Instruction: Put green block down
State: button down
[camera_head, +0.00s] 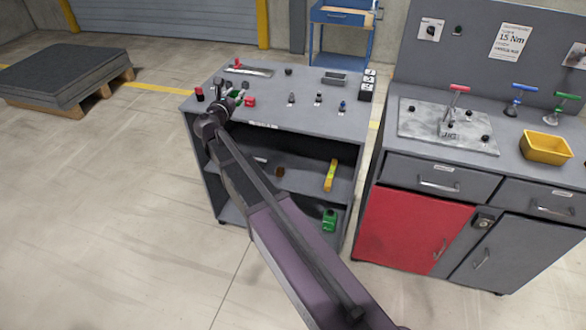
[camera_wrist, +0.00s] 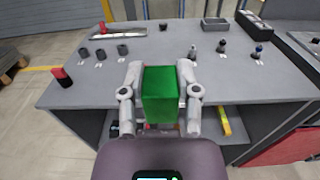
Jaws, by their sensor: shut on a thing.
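The green block (camera_wrist: 161,96) is gripped between the two grey fingers of my gripper (camera_wrist: 161,75). In the wrist view it shows in the middle, over the front part of the grey bench top (camera_wrist: 150,85). In the head view my gripper (camera_head: 228,102) is at the front left of that bench top, and only a small piece of the green block (camera_head: 234,96) shows behind the fingers. I cannot tell whether the block touches the top.
A red block (camera_head: 249,101) is close to the right of my gripper, and a red-capped piece (camera_head: 199,94) stands at the left edge. Several small dark parts stand farther back. A grey tray (camera_head: 335,78) is at the back right. The front middle of the top is clear.

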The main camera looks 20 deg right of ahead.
jog(key=s+d+f+b, duration=0.2)
jog(key=d+f+b, duration=0.5)
jog(key=f+b, duration=0.9)
jog(key=s+d+f+b, duration=0.2)
jog(key=d+f+b, duration=0.6)
jog(key=f+b, duration=0.8)
jog(key=s+d+f+b, duration=0.2)
jog(key=d+f+b, duration=0.6)
jog(key=f+b, duration=0.8)
jog(key=shift+s+f, duration=0.15)
jog(key=shift+f, duration=0.35)
jog(key=w+d, duration=0.1)
jog(key=w, duration=0.4)
jog(key=w+d+f+b, duration=0.1)
jog(key=w, duration=0.4)
jog(key=w+d+b, duration=0.1)
jog(key=w, duration=0.4)
jog(key=shift+w+d+f, duration=0.15)
jog(key=shift+w+f, duration=0.05)
jog(key=shift+w, duration=0.15)
jog(key=shift+f+b, duration=1.75)
jog(key=shift+f, duration=0.05)
jog(key=shift+f+b, duration=0.55)
jog(key=shift+f, duration=0.05)
